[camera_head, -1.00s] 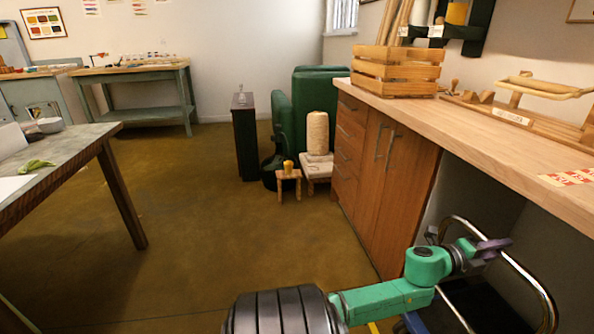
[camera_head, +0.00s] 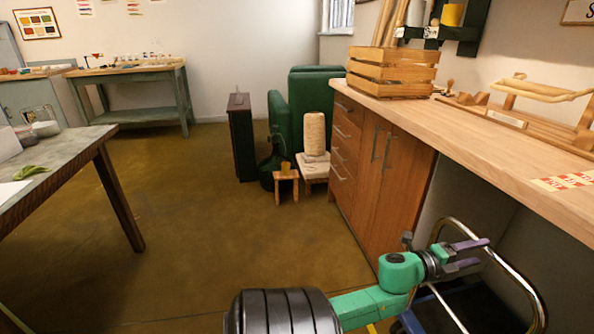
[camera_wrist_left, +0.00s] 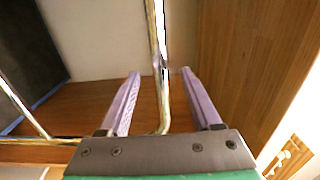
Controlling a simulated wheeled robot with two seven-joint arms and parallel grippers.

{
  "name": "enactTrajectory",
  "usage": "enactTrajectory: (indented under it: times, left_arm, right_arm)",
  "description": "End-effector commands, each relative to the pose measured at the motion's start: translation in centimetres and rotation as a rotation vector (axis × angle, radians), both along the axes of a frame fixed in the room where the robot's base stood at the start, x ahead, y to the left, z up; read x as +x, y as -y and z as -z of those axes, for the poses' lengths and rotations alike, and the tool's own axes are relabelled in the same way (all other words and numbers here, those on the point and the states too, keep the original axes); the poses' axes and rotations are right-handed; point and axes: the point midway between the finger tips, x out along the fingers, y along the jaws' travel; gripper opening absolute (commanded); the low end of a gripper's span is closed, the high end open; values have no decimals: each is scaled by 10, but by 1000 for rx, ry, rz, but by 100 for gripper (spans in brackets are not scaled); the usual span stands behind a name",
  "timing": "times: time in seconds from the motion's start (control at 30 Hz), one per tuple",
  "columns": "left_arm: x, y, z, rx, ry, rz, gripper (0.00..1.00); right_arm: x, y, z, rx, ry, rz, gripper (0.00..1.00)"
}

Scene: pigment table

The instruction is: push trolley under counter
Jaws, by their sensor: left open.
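The trolley (camera_head: 519,282) is at the bottom right, with a bent chrome handle and a dark deck with a blue edge, partly cut off by the picture. It stands by the open bay right of the cabinet doors, beneath the wooden counter (camera_head: 490,133); how far under is unclear. My left gripper (camera_head: 482,254), with purple fingers on a green arm, is open at the handle. In the left wrist view a chrome handle tube (camera_wrist_left: 155,45) runs between the spread fingers; contact cannot be told. My right gripper is out of view.
Wooden cabinet doors (camera_head: 385,185) border the bay on the left. A wooden crate (camera_head: 390,75) stands on the counter. A small stool (camera_head: 286,185) and green armchair (camera_head: 300,105) stand behind. The brown floor (camera_head: 210,220) is open; a worktable (camera_head: 75,145) is at left.

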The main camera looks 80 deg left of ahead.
Motion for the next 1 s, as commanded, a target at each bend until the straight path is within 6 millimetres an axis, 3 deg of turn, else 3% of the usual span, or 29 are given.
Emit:
enactTrajectory:
  times: [0.2,0.37,0.87,0.97,1.0]
  left_arm:
    - [-42,0,-1,-1,-3,-2,65]
    - [-65,1,-1,-1,-1,-1,65]
    - [-66,1,0,0,0,0,65]
    - [-67,-2,12,-52,-25,-30,65]
    - [-68,-4,28,-115,-57,-65,65]
  right_arm:
    - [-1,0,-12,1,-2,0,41]
    - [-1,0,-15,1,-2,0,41]
    - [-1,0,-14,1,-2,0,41]
    - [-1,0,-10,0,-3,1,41]
    - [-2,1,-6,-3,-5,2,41]
